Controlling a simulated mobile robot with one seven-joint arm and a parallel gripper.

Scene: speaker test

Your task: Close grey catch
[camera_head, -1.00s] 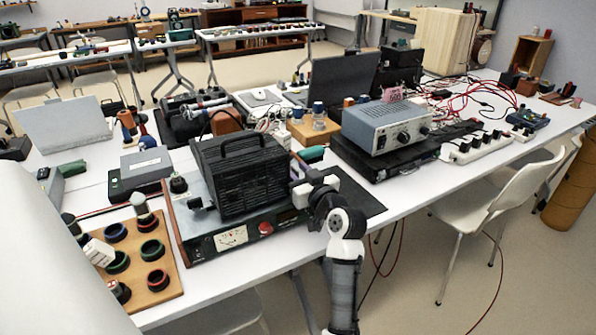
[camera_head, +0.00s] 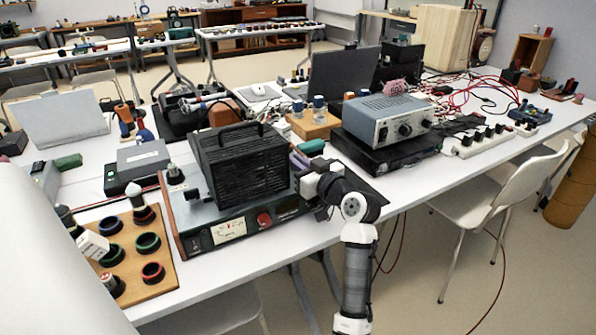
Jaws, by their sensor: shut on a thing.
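A black ribbed case (camera_head: 242,168) with a carry handle on top stands on a dark instrument (camera_head: 255,222) with a white meter and a red knob. My gripper (camera_head: 300,160) is at the right side of the case, near its front right edge. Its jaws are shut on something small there. The contact is small and partly hidden by my own wrist. I cannot clearly make out the grey catch itself.
A wooden board (camera_head: 166,283) with dark rings lies left of the instrument. A blue-grey box (camera_head: 375,128) on a black unit (camera_head: 370,158) stands to the right. A white chair (camera_head: 520,185) is beside the table. The table's front edge runs below my gripper.

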